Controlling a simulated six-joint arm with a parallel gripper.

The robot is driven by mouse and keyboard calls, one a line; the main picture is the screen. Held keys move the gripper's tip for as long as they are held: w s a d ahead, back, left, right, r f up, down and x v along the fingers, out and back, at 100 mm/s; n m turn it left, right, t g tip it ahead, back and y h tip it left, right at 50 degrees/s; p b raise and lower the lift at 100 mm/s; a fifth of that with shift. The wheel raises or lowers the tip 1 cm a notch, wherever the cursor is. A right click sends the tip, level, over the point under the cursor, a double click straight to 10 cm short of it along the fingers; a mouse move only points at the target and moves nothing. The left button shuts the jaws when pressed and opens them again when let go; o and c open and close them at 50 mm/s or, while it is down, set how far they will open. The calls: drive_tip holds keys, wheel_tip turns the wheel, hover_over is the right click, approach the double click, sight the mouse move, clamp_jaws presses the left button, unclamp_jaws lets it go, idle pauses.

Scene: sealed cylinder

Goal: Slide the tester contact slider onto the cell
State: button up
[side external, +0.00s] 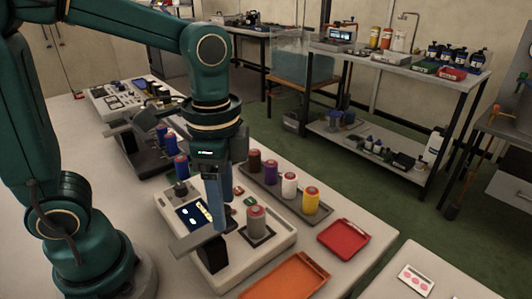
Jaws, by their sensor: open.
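The tester (278,243) is a pale, low box with a dark screen (188,214) on the front table. A grey cell (256,225) with a red top stands upright on a dark square at the tester's right side. A dark block with a grey plate (190,243), possibly the contact slider, sits at the tester's near left edge. My gripper (215,228) points down over the tester, left of the cell and apart from it in the picture. It is open, with nothing visible in it. The fingers overlap and cover part of the tester and block, so I cannot tell whether they touch.
A dark tray (270,190) behind the tester holds several coloured cells. A red tray (344,238) and an orange tray (283,280) lie to the right. Blue cells (181,167) stand behind and left of the gripper. The table's right edge is near the red tray.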

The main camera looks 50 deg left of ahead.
drive_tip(key=shift+c, duration=0.3)
clamp_jaws()
idle(1.1)
